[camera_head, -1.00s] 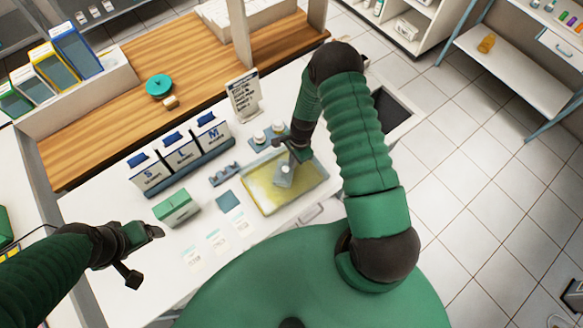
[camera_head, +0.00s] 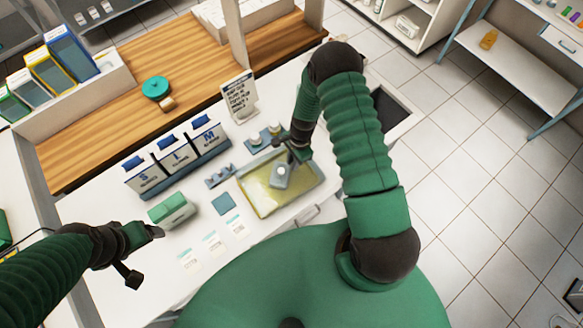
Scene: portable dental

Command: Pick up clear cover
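A shallow tray (camera_head: 252,199) with a see-through yellowish surface lies on the white counter. A small grey square piece with a round pale knob (camera_head: 282,171) sits within its outline. I cannot tell whether this piece belongs to a clear cover over the tray. My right gripper (camera_head: 293,154) points down just above the grey piece, over the tray's far part. Its fingers are small and dark, so neither their gap nor contact with the knob can be made out. My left gripper (camera_head: 146,254) is open and empty above the counter's left front, away from the tray.
Boxes marked S, L and M (camera_head: 174,155) stand behind the tray to the left. A green box (camera_head: 172,211), a blue-grey square (camera_head: 224,204) and several labels (camera_head: 213,243) lie left of it. A sign (camera_head: 239,95) and small jars (camera_head: 257,140) stand behind it.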

